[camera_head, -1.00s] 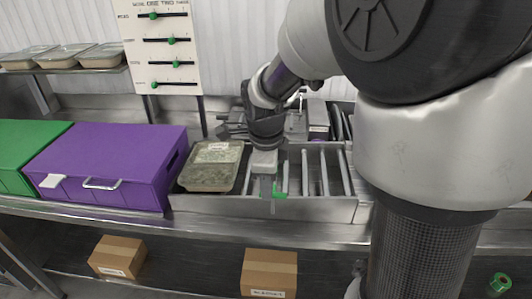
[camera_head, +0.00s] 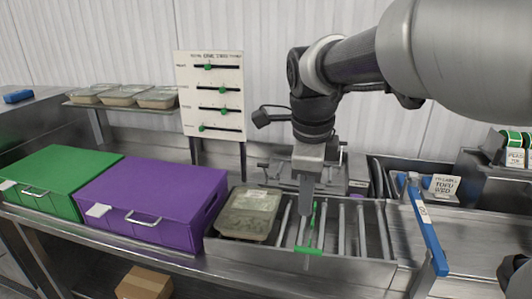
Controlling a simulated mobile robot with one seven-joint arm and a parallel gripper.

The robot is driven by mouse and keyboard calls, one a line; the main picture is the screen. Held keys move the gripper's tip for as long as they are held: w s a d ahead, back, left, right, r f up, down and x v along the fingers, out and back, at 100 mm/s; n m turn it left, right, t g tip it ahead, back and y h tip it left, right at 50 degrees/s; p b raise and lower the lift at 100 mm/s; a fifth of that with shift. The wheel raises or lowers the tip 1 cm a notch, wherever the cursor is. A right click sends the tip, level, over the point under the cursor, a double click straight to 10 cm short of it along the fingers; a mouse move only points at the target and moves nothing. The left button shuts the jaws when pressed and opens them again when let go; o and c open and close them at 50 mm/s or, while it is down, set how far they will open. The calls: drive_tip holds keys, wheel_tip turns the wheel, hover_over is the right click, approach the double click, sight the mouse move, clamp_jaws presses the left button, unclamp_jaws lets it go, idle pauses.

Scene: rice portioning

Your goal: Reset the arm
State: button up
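My gripper (camera_head: 305,209) hangs from my arm at the centre of the head view, pointing down above the roller tray (camera_head: 350,272). Its fingers look narrow from this side, and I cannot tell whether they are apart or together. No held thing is visible at its tip. A green piece (camera_head: 308,250) lies at the tray's front edge, just below and beside the fingers. A lidded food container (camera_head: 248,213) sits at the tray's left end, left of my gripper.
A purple box (camera_head: 160,197) and a green box (camera_head: 58,178) stand to the left. A slider board (camera_head: 211,95) rises behind. Several containers (camera_head: 157,98) sit on a shelf. A cardboard box (camera_head: 145,283) is below.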

drive_tip(key=s+d+r+n+t+p, duration=0.1)
drive_tip(key=s+n+p, duration=0.1)
drive_tip(key=s+n, duration=0.5)
drive_tip(key=s+d+r+n+t+p, duration=0.1)
drive_tip(key=s+n, duration=0.6)
drive_tip(key=n, duration=0.7)
drive_tip(key=shift+s+d+r+n+t+y+p, duration=0.25)
drive_tip(key=shift+s+r+n+t+y+p, duration=0.15)
drive_tip(key=shift+t+p, duration=0.45)
